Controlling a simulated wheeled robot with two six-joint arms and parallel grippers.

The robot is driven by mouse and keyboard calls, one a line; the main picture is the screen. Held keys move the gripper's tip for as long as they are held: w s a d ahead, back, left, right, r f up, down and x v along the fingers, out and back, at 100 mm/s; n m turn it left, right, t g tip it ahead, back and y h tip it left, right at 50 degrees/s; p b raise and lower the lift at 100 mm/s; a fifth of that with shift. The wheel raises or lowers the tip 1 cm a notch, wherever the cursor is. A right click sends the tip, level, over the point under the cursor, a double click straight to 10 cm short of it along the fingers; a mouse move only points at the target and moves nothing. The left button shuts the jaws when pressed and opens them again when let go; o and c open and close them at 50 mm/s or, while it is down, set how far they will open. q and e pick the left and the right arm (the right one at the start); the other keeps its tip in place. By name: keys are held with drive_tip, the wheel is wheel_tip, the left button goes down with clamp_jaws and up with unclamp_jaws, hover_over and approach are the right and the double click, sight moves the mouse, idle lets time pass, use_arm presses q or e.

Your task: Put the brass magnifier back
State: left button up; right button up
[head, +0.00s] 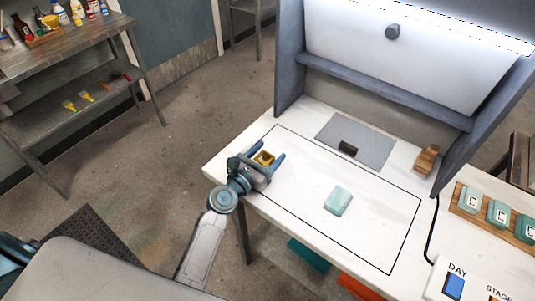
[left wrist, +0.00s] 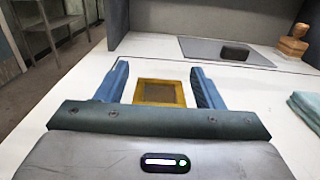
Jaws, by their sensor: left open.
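The brass magnifier (head: 264,158) is a small square gold frame lying on the white table near its left corner. In the left wrist view the magnifier (left wrist: 160,92) sits between the two blue fingers, with a gap to each side. My left gripper (head: 266,154) is open around it, and its fingers are low over the table. In the left wrist view the left gripper (left wrist: 159,72) holds nothing. My right gripper is not in view.
A folded teal cloth (head: 338,200) lies mid-table. Behind it are a grey mat (head: 372,136) with a dark block (head: 348,149) and a wooden piece (head: 427,158). Grey booth walls (head: 290,58) enclose the back.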

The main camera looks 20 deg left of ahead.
use_arm(q)
drive_tip(key=shift+s+a, duration=0.15)
drive_tip(key=shift+s, duration=0.2)
drive_tip(key=b+v, duration=0.2)
drive_tip(key=v, duration=0.7)
drive_tip(key=shift+s, duration=0.3)
drive_tip(key=shift+b+v, duration=0.3)
drive_tip(key=shift+v, duration=0.55)
drive_tip(key=shift+r, duration=0.15)
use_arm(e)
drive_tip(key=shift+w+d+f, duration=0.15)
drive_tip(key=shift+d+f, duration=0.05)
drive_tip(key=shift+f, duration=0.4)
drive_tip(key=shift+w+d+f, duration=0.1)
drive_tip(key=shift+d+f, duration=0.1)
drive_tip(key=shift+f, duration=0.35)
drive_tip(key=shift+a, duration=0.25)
use_arm(q)
drive_tip(key=shift+w, duration=0.1)
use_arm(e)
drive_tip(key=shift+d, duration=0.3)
